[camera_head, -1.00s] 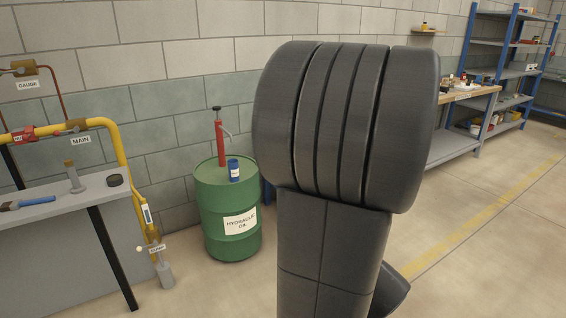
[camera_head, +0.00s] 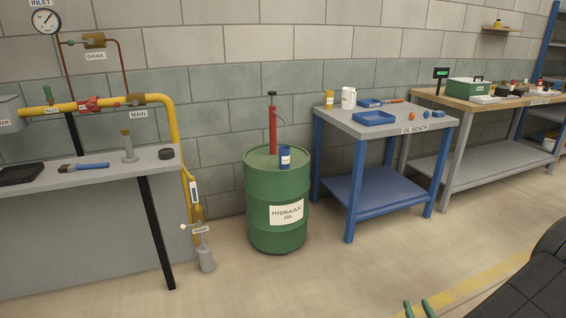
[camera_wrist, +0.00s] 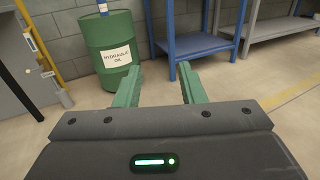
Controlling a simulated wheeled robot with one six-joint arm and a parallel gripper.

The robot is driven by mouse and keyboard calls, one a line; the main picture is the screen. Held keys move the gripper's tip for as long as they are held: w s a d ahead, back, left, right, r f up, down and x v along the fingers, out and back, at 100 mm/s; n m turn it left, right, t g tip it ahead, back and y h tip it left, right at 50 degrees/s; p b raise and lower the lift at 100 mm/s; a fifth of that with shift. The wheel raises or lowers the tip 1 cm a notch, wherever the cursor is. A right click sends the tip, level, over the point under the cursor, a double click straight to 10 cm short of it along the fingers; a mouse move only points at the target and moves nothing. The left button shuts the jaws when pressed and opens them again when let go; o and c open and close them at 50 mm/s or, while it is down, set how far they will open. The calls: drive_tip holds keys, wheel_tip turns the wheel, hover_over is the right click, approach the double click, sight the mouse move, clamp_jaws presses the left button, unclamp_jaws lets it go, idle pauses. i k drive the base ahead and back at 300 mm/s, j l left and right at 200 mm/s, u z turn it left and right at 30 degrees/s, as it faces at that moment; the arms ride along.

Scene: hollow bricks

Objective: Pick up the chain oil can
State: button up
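No label reading chain oil is legible, so I cannot tell which container is the chain oil can. A small blue can (camera_head: 285,158) with a white label stands on the green hydraulic oil drum (camera_head: 262,190), beside a red hand pump. On the oil bench (camera_head: 400,122) stand a yellow container (camera_head: 328,99) and a white jug (camera_head: 348,97). My gripper (camera_wrist: 158,68) is open and empty, its two green fingers apart, with the drum and bench beyond it. Its fingertips show at the bottom edge of the head view (camera_head: 418,307).
A grey bench (camera_head: 100,172) with yellow piping stands at left. A blue tray (camera_head: 374,118) lies on the oil bench. A wooden workbench (camera_head: 470,102) with a green box (camera_head: 468,90) stands at right. A small wall shelf (camera_head: 502,30) holds a small container. The floor in front is clear.

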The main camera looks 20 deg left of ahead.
sight(284, 158)
drive_tip(key=i+j, duration=0.45)
drive_tip(key=j, duration=0.15)
drive_tip(key=i+j, duration=0.45)
drive_tip(key=j, duration=0.15)
drive_tip(key=i+j, duration=0.4)
drive_tip(key=j, duration=0.15)
drive_tip(key=i+j, duration=0.45)
drive_tip(key=j, duration=0.15)
drive_tip(key=i+j, duration=0.45)
drive_tip(key=j, duration=0.15)
